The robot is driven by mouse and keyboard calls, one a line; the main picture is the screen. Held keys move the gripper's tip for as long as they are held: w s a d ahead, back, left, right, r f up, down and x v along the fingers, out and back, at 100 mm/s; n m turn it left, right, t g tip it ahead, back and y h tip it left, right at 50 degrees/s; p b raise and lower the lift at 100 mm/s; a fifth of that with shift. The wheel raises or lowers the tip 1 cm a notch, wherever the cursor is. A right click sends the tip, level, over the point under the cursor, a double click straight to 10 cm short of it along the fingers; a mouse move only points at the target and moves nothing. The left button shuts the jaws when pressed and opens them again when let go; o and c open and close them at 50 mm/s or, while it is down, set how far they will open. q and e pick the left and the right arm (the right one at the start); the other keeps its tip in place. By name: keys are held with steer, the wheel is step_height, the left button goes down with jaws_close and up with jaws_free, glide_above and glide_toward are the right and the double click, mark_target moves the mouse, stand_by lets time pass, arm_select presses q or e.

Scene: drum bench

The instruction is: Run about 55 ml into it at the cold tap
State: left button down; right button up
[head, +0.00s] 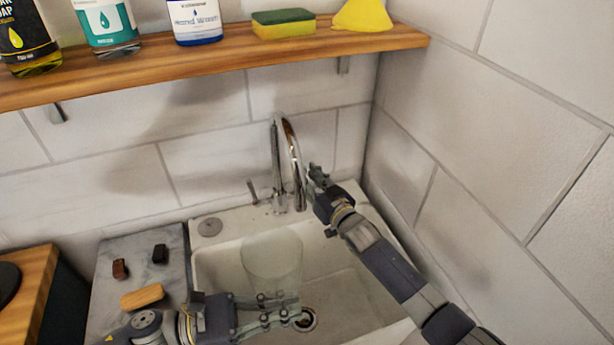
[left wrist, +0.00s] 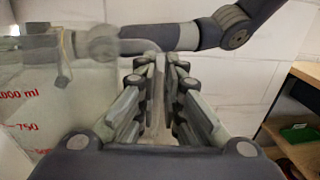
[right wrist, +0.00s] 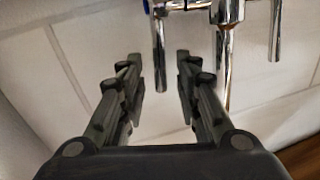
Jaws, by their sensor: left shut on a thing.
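A clear measuring jug (head: 272,262) stands in or just above the white sink, below and slightly left of the tap's spout. Its red scale shows in the left wrist view (left wrist: 85,112), with 750 readable; I see no water in it. My left gripper (head: 290,312) is at the jug's near side, shut on a thin part of it, which the fingers mostly hide. The chrome tap (head: 277,160) has a curved spout and a side lever (head: 252,190). My right gripper (head: 318,178) is open and empty beside the spout. The right wrist view shows the tap (right wrist: 226,50) beyond its fingertips. No stream is visible.
The sink (head: 215,262) has a drain (head: 306,319) and a wall at its right. A wooden shelf (head: 200,62) overhead holds bottles, a sponge (head: 284,22) and a yellow item (head: 362,14). A grey slab (head: 140,255) at left bears small blocks.

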steer(key=shift+w+a, duration=0.15)
steer(key=shift+w, duration=0.1)
jaws_close()
steer(key=shift+s, duration=0.1)
steer(key=shift+s+d+f+n+t+y, duration=0.25)
steer(key=shift+s+t+y, duration=0.35)
steer(key=shift+t, duration=0.3)
steer(key=shift+s+d+f+n+t+y, duration=0.15)
steer(key=shift+s+f+n+t+y, duration=0.1)
steer(key=shift+s+t+y, duration=0.5)
steer(key=shift+w, duration=0.25)
